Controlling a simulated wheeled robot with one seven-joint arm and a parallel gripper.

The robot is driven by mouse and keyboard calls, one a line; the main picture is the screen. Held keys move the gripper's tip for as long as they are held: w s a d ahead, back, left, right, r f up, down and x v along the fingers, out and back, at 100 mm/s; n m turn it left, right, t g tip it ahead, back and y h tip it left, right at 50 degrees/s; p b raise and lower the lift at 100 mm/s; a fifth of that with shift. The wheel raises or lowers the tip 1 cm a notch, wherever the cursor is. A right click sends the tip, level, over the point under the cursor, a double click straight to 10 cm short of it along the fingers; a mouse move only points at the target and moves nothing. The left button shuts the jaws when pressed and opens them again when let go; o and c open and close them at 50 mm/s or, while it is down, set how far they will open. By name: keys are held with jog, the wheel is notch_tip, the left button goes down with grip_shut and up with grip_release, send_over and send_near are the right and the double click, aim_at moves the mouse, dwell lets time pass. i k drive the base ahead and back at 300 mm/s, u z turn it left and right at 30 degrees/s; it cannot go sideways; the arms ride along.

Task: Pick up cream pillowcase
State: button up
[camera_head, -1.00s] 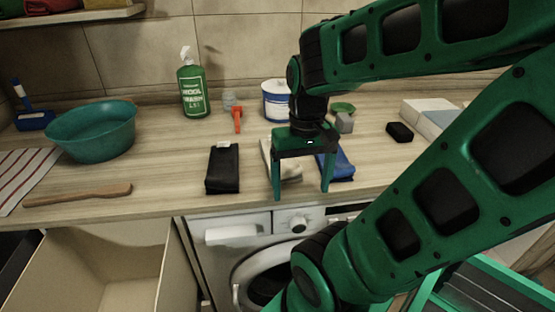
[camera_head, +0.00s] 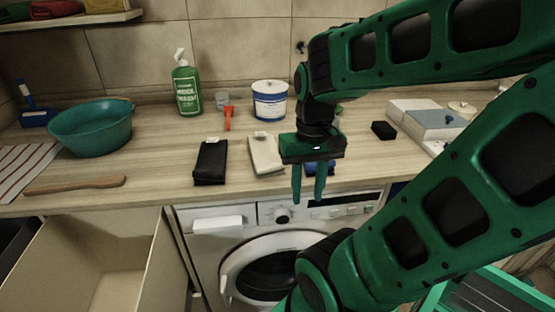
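The cream pillowcase (camera_head: 265,154) lies folded flat on the wooden counter, between a black folded cloth on its left and a blue item on its right. It is in full view apart from its right edge near my gripper. My gripper (camera_head: 308,190) points down to the right of the cream pillowcase, near the counter's front edge. Its two green fingers are apart with a narrow gap, and nothing shows held between them. The blue item (camera_head: 325,168) is partly hidden behind the fingers.
A black folded cloth (camera_head: 211,162) lies left. Behind stand a green bottle (camera_head: 187,90), a red-orange item (camera_head: 228,118) and a white-blue tub (camera_head: 269,100). A teal basin (camera_head: 90,130) is far left. A washing machine (camera_head: 270,270) and an open bin (camera_head: 85,265) are below.

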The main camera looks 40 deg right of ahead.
aim_at(267, 162)
jog(key=z, duration=0.05)
jog(key=k, duration=0.25)
jog(key=z, duration=2.75)
jog(key=k, duration=1.3)
jog(key=u, duration=0.65)
jog(key=i, duration=0.5)
jog(key=z, duration=0.05)
